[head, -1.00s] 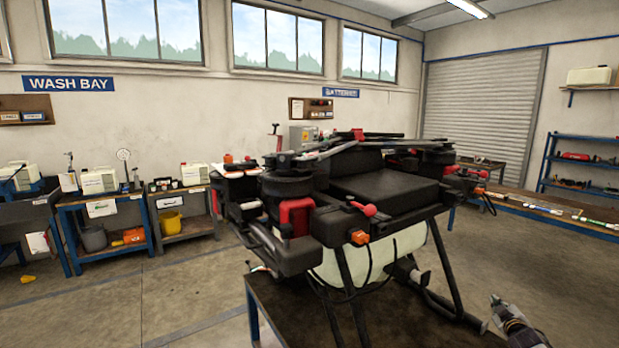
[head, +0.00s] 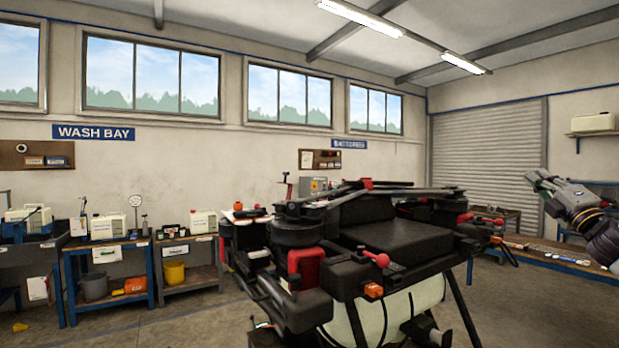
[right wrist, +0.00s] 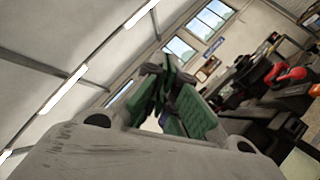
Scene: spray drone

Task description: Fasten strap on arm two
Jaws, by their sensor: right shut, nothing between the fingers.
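The spray drone (head: 400,242) is a black machine with folded arms and a pale tank (head: 385,310) beneath it. Red clamp-like parts (head: 306,266), a red knob (head: 376,259) and an orange part (head: 373,291) are on its near side. I cannot tell which arm is arm two, and I cannot make out its strap. My right gripper (head: 538,182) is raised at the right, apart from the drone, shut and empty. Its green-padded fingers (right wrist: 178,108) show in the right wrist view, with part of the drone and a red part (right wrist: 290,76) at the right. My left gripper is not in view.
Low benches (head: 108,252) with jugs and buckets line the left wall under the wash bay sign. A long bench (head: 560,258) with small items stands behind the drone at the right. A grey roller shutter (head: 487,150) is at the back. Open floor lies at the lower left.

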